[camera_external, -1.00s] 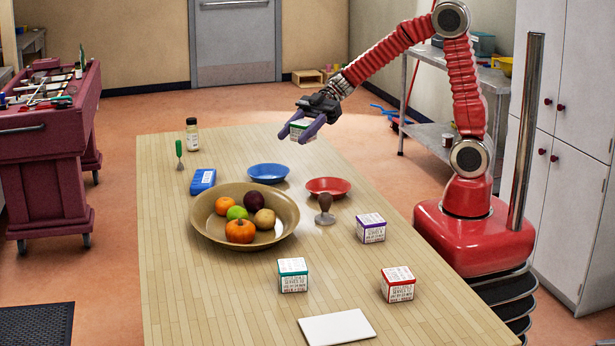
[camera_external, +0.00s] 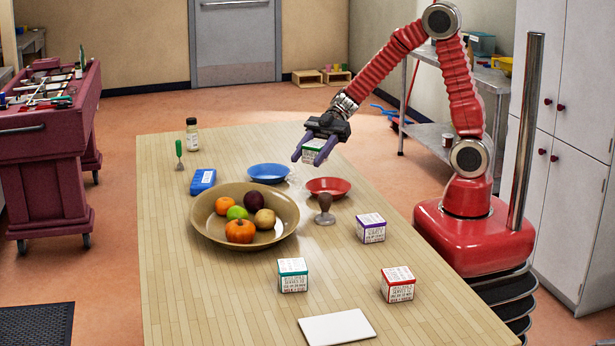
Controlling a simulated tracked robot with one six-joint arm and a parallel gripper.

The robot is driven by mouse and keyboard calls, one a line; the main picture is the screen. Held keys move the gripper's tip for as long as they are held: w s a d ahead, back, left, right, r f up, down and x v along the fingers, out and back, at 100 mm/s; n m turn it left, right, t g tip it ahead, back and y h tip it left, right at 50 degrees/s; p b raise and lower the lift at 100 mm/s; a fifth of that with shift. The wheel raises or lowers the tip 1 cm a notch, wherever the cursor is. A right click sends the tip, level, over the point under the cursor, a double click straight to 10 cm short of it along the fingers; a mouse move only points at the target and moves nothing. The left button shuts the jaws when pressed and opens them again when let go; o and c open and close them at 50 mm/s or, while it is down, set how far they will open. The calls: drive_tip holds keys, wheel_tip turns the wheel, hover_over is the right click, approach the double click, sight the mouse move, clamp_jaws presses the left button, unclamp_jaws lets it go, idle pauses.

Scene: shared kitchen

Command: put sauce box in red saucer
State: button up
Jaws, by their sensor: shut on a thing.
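My gripper (camera_external: 312,158) is shut on a small green-topped box with printed sides (camera_external: 313,149), the sauce box held in the air. The gripper and box are above and slightly behind the red saucer (camera_external: 328,186) in the picture, apart from it. The red saucer is a shallow dish on the wooden table and looks empty. Three similar boxes stand on the table: a purple-topped one (camera_external: 371,228), a teal-topped one (camera_external: 292,276) and a red-topped one (camera_external: 397,285).
A blue saucer (camera_external: 268,173) sits left of the red one. A large fruit bowl (camera_external: 204,222), a blue box (camera_external: 202,181), a jar (camera_external: 192,135) and a white slab (camera_external: 336,327) are on the table.

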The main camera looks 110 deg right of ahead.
sight(309, 189)
drive_tip(key=shift+f, duration=0.6)
drive_tip(key=shift+f, duration=1.9)
drive_tip(key=shift+f, duration=0.6)
drive_tip(key=o, duration=1.1)
drive_tip(key=shift+o, duration=0.2)
drive_tip(key=shift+r, duration=0.1)
drive_tip(key=shift+r, duration=0.6)
drive_tip(key=v, duration=1.2)
